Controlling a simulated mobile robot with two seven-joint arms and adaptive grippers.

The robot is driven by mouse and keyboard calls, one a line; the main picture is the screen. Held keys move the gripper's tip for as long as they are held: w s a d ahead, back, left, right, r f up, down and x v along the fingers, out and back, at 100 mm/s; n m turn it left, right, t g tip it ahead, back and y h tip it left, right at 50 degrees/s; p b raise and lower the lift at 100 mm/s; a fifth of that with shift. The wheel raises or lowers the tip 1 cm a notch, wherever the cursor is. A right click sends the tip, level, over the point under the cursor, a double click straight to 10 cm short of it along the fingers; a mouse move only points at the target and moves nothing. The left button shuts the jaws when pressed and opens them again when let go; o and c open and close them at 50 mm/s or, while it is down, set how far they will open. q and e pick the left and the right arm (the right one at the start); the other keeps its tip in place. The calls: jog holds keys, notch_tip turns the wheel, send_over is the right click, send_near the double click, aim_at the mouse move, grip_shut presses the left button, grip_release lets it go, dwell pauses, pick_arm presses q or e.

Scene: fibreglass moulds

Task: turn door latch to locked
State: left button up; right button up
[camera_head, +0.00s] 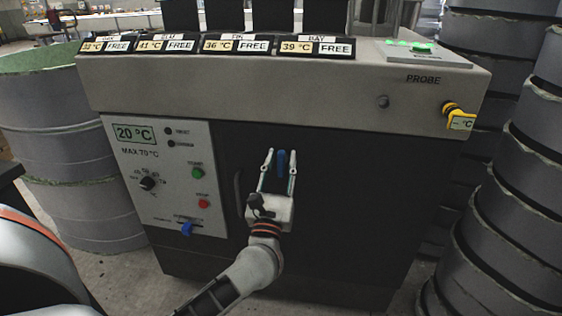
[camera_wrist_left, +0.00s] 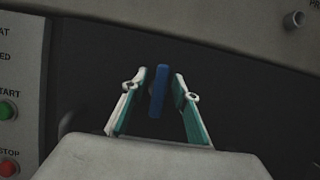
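The door latch (camera_head: 282,163) is a blue bar on the dark front door (camera_head: 350,200) of the grey cabinet. It stands upright in the head view and also in the left wrist view (camera_wrist_left: 158,92). My left gripper (camera_head: 280,160) is in front of the door, with one finger on each side of the latch. In the left wrist view my left gripper (camera_wrist_left: 159,82) is open, with narrow dark gaps showing between its fingers and the latch. I cannot tell how deep the latch sits between the fingertips. My right gripper is not in view.
A dark handle (camera_head: 239,195) is close to my left gripper. Grey round moulds (camera_head: 515,185) are stacked at the right; more drums (camera_head: 85,215) stand left.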

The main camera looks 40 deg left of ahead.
pick_arm(q)
grip_shut()
